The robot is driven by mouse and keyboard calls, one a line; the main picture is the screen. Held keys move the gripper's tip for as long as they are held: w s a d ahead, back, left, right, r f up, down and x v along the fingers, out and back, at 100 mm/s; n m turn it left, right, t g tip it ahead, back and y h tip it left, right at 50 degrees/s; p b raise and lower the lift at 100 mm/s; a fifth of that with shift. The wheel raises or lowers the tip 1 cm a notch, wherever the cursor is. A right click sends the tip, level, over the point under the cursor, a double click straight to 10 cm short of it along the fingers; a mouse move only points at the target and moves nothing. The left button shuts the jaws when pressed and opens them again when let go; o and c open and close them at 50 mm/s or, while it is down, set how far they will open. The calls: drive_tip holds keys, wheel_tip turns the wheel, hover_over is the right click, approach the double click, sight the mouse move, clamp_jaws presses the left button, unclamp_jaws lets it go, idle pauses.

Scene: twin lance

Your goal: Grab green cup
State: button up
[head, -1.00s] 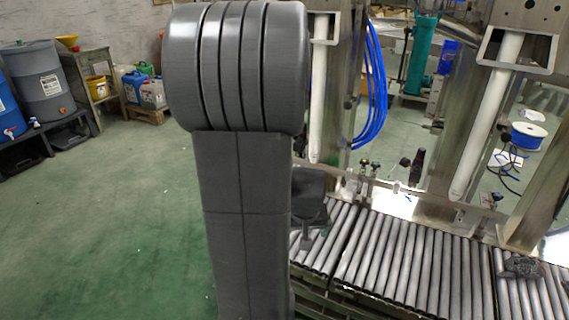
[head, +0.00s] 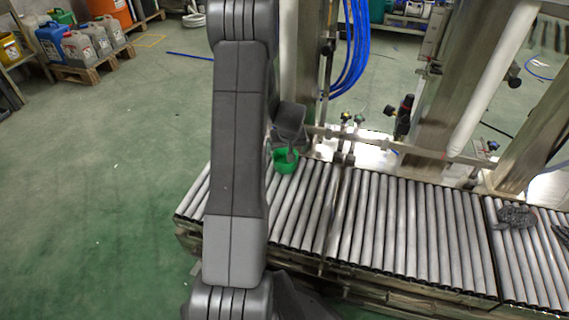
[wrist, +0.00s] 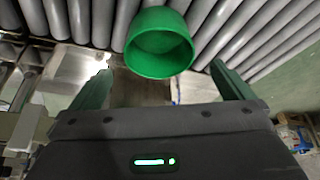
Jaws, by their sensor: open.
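The green cup (head: 286,161) stands on the metal roller conveyor (head: 405,225) near its left end, below the end of my arm in the head view. In the wrist view the green cup (wrist: 160,43) is at the top centre with its round opening showing. My gripper (wrist: 162,84) is open, with its two green fingers apart on either side of the picture. The cup lies beyond the gap between the fingertips, and nothing is held. In the head view my gripper (head: 290,152) is close to the cup and partly covers it.
Steel uprights and blue hoses (head: 352,60) stand behind the conveyor. Black-handled fittings (head: 404,115) line its back edge. A pair of dark gloves (head: 517,216) lies on the rollers at right.

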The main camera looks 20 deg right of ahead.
sight(285, 162)
drive_tip(key=x, duration=0.2)
drive_tip(key=shift+w+f, duration=0.2)
drive_tip(key=shift+f, duration=0.2)
drive_tip(key=b+x, duration=0.2)
drive_tip(key=x, duration=0.3)
drive_tip(key=shift+s+f+b, duration=0.1)
drive_tip(key=shift+f+b, duration=0.05)
drive_tip(key=shift+b, duration=0.25)
drive_tip(key=c, duration=0.9)
